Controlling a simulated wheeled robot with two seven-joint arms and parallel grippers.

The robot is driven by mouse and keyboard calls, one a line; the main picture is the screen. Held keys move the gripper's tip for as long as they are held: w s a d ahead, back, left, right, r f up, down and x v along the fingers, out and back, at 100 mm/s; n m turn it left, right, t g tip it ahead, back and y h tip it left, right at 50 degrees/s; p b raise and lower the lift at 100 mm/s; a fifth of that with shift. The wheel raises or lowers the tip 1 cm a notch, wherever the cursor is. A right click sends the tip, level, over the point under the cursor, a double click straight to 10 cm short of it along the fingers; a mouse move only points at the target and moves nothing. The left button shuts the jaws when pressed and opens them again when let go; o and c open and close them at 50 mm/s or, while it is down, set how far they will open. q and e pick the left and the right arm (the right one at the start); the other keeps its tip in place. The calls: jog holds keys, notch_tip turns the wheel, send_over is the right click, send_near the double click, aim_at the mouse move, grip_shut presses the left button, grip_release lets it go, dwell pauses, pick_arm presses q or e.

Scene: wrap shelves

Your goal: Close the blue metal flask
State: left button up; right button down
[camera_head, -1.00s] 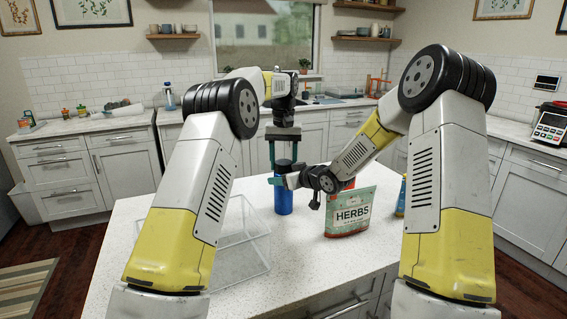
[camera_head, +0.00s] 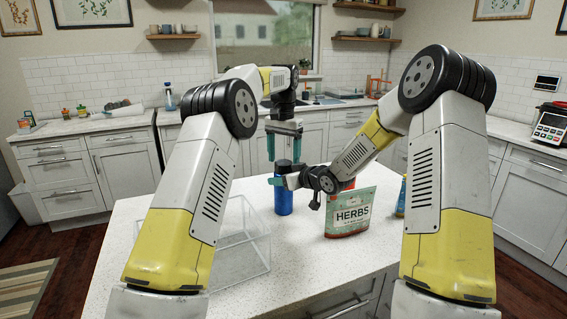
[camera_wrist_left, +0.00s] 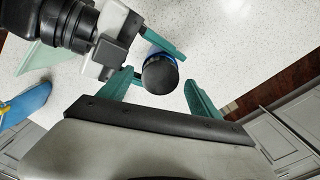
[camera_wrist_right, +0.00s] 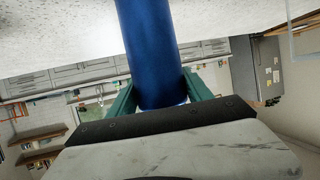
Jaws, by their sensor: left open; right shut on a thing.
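The blue metal flask (camera_head: 283,201) stands upright on the white island, with a dark cap (camera_head: 284,166) on its top. My right gripper (camera_head: 281,181) comes in from the right and is shut on the flask's upper body; the blue body also fills the middle of the right wrist view (camera_wrist_right: 152,50). My left gripper (camera_head: 284,150) points down above the flask, open and empty. In the left wrist view the round dark cap (camera_wrist_left: 160,74) lies near the open left fingers (camera_wrist_left: 165,92). Whether the cap is fully tightened cannot be told.
A clear open box (camera_head: 240,250) stands left of the flask. A herbs pouch (camera_head: 350,212) stands to the right, with a blue bottle (camera_head: 401,196) behind it, partly hidden by my right arm. The island's front is mostly clear.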

pick_arm(q)
jog(key=shift+r, duration=1.2)
jog(key=shift+c, duration=0.8)
jog(key=n, duration=0.1)
jog(key=r+n, duration=0.1)
jog(key=shift+w+r+n, duration=0.1)
jog(key=shift+r+n, duration=0.15)
jog(key=shift+n, duration=0.05)
jog(key=shift+c, duration=0.3)
notch_tip(320, 180, up, 2)
jog(key=n, duration=0.3)
jog(key=shift+n, duration=0.4)
jog(key=shift+f, duration=3.95)
jog(key=shift+c, duration=0.2)
